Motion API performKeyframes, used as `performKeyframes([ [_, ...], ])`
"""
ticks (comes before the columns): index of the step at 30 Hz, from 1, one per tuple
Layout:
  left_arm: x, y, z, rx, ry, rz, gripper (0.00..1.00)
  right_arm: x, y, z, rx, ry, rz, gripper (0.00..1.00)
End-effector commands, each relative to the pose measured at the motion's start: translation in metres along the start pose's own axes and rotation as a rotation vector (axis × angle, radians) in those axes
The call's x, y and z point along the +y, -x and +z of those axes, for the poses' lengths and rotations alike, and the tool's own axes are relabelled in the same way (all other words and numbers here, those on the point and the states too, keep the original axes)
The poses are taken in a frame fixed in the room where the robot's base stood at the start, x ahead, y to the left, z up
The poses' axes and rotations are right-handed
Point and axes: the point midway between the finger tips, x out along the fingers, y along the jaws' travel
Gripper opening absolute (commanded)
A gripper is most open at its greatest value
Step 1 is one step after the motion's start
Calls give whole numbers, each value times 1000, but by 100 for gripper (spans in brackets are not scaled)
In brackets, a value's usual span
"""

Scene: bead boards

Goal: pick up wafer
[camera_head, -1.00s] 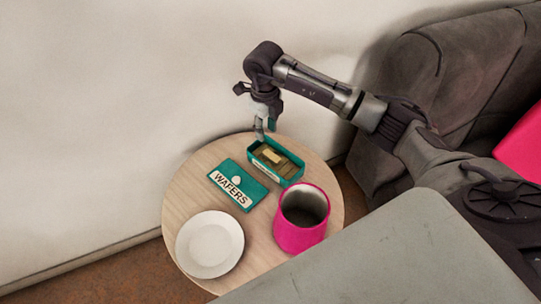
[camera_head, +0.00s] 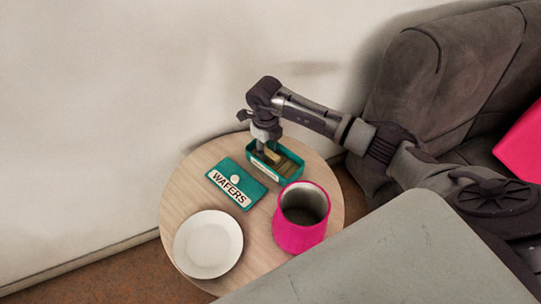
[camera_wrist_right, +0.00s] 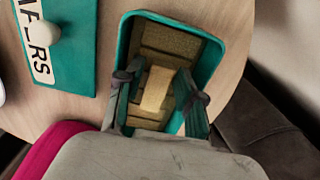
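The open teal wafer box (camera_head: 292,177) stands on the round table and also shows in the right wrist view (camera_wrist_right: 214,52). Tan wafers lie inside it. One lighter wafer (camera_wrist_right: 156,88) lies on top of the others, lengthwise between my fingers; it also shows in the head view (camera_head: 273,155). My right gripper (camera_wrist_right: 160,75) is open, its two fingers reaching down into the box on either side of this wafer. A small gap seems to show on both sides. In the head view the gripper (camera_head: 266,152) partly hides the box's left end. My left gripper is not in view.
A white plate (camera_head: 208,245) is at the table's front left. A pink cup (camera_head: 300,233) stands close in front of the box. A grey sofa (camera_head: 440,70) is at the right.

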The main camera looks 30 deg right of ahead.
Motion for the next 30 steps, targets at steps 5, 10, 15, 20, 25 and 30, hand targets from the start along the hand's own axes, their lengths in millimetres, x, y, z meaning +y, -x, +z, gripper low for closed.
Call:
performKeyframes([
  [5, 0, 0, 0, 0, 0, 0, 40, 0, 0, 0, 0, 0, 0, 14],
  [10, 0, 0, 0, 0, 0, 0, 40, 0, 0, 0, 0, 0, 0, 12],
  [15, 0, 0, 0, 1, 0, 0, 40, 0, 1, 0, -1, 0, 0, 12],
  [20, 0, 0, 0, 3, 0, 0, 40, 0, 9, 1, -3, 0, -1, 12],
  [25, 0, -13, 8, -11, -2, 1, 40, -1, 33, 1, -4, 1, -3, 12],
  [30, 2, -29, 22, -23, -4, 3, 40, 9, 57, -22, -1, 4, -3, 12],
])
